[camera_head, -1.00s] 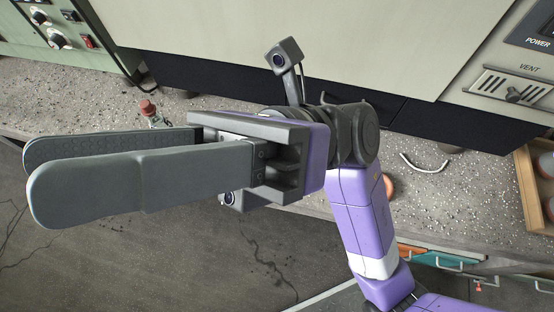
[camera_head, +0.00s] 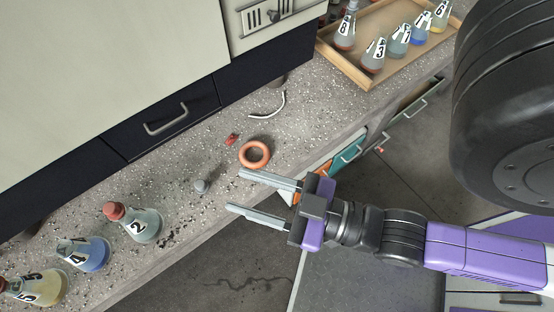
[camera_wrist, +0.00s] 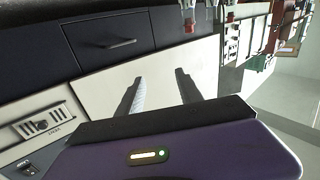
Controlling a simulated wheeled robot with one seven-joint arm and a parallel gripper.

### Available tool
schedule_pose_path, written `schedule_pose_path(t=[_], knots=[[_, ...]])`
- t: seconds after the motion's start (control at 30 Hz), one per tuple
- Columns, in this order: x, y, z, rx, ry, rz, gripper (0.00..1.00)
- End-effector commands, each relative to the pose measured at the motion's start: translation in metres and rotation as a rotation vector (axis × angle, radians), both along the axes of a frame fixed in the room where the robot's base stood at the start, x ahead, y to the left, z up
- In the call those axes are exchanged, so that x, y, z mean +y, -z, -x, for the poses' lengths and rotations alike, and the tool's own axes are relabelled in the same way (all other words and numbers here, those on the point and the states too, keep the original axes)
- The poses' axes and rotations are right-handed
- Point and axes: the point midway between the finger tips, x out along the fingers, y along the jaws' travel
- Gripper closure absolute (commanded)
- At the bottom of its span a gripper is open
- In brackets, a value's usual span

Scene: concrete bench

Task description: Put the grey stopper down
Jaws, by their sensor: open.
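The small grey stopper (camera_head: 201,186) sits on the speckled bench top (camera_head: 190,205), in the head view just left of my fingertips and right of flask 2. My gripper (camera_head: 235,190) is open, its two fingers apart with nothing between them. The fingers point left toward the stopper, and I see a gap between them and it. In the wrist view my gripper (camera_wrist: 158,78) also shows spread and empty, facing cabinet fronts. The stopper is not visible in that view.
An orange ring (camera_head: 254,154) and a small red piece (camera_head: 232,139) lie near my fingers. Flask 2 (camera_head: 145,226), flask 4 (camera_head: 88,254) and flask 5 (camera_head: 45,287) stand at left. A wooden tray (camera_head: 350,70) holds several flasks. A curved white piece (camera_head: 270,108) lies behind.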

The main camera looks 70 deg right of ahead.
Motion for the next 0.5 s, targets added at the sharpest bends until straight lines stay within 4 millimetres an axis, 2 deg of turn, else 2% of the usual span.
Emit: schedule_pose_path(t=[0.03,0.1,0.2,0.3,0.5], knots=[[-0.006,0.016,0.016,0.078,-0.006,-0.014,0.57],[-0.014,0.032,0.033,0.161,-0.008,-0.03,0.57],[-0.022,0.046,0.05,0.238,-0.008,-0.046,0.57],[-0.026,0.052,0.057,0.272,-0.007,-0.052,0.57],[-0.027,0.053,0.057,0.276,-0.007,-0.054,0.57]])
